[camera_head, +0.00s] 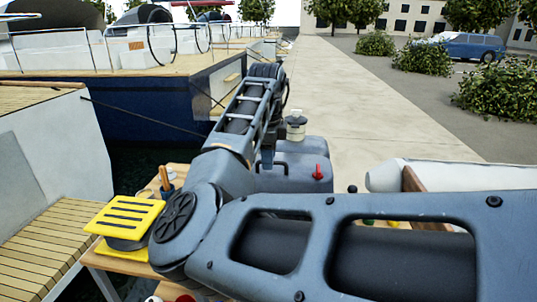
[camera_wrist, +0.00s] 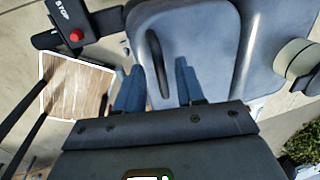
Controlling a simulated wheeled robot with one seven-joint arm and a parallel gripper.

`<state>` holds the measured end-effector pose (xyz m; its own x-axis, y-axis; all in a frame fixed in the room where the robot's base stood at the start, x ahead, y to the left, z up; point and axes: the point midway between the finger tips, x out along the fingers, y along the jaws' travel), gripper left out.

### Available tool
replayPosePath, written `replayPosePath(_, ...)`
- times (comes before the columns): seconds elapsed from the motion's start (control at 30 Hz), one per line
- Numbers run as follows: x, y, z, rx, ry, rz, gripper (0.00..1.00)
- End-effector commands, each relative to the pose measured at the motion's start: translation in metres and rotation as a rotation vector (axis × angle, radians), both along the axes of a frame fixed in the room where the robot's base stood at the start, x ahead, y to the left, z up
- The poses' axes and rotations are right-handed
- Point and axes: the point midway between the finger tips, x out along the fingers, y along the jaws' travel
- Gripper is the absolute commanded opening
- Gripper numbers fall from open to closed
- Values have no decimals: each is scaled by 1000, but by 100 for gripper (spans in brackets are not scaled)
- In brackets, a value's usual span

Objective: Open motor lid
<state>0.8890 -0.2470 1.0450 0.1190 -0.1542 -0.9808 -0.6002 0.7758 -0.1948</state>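The motor (camera_head: 300,168) is a blue-grey casing in the middle of the head view, partly hidden by my arm. In the wrist view its lid (camera_wrist: 205,50) is a smooth blue-grey top with a long dark handle or slot (camera_wrist: 154,68). My gripper (camera_wrist: 159,82) is open, its two blue fingers apart. The near end of the dark handle shows between the fingers, closer to the left one. I cannot tell whether either finger touches it. The lid looks shut. My gripper is not clear in the head view, hidden by my own arm.
A black part with a red STOP button (camera_wrist: 75,35) is beside the lid. A yellow slotted object (camera_head: 125,215) lies left. Open pavement (camera_head: 345,100) stretches beyond.

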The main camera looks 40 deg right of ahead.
Motion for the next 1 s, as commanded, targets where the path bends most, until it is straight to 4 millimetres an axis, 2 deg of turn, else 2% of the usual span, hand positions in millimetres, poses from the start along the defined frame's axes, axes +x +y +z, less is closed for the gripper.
replayPosePath(0.13,0,0,0,0,0,0,38)
replayPosePath(0.53,0,0,0,0,0,0,0)
replayPosePath(1.0,0,0,0,0,0,0,0)
